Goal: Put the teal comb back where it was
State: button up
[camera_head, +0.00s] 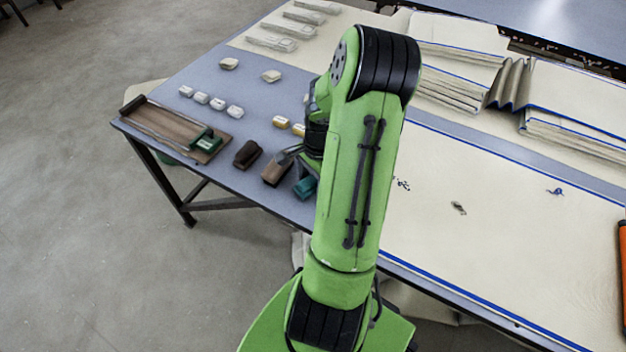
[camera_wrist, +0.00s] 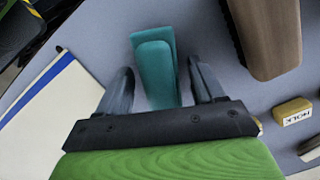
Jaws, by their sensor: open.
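The teal comb (camera_wrist: 153,62) is in the upper middle of the wrist view, with its near end between my fingers. In the head view the comb (camera_head: 305,187) shows near the table's front edge, partly hidden by my arm. My gripper (camera_wrist: 160,72) is open, one finger on each side of the comb, with a gap visible on both sides. In the head view my gripper is mostly hidden behind my arm.
A brown block (camera_wrist: 268,35) lies right of the comb in the wrist view, with a yellow labelled block (camera_wrist: 292,111) nearer. A wooden tray (camera_head: 157,122) holding a green item (camera_head: 207,140) sits at the table's left corner. Blue-edged cloth (camera_head: 500,215) covers the right side.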

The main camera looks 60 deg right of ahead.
notch_tip(320, 180, up, 12)
jog(key=d+p, duration=0.1)
jog(key=p, duration=0.4)
jog(key=w+a+r+n+h, duration=0.2)
jog(key=w+a+r+n, duration=0.1)
jog(key=a+r+n, duration=0.25)
jog(key=s+a+r+n+t, duration=0.1)
jog(key=s+a+r+n, duration=0.1)
jog(key=a+n, duration=0.3)
jog(key=s+a+r+n+t, duration=0.2)
jog(key=s+a+r+n, duration=0.1)
jog(key=a, duration=0.6)
jog(key=s+a+r+n+t, duration=0.2)
jog(key=s+a+r+n, duration=0.1)
jog(key=a+n, duration=0.5)
jog(key=shift+r+y, duration=0.3)
jog(key=shift+r, duration=0.5)
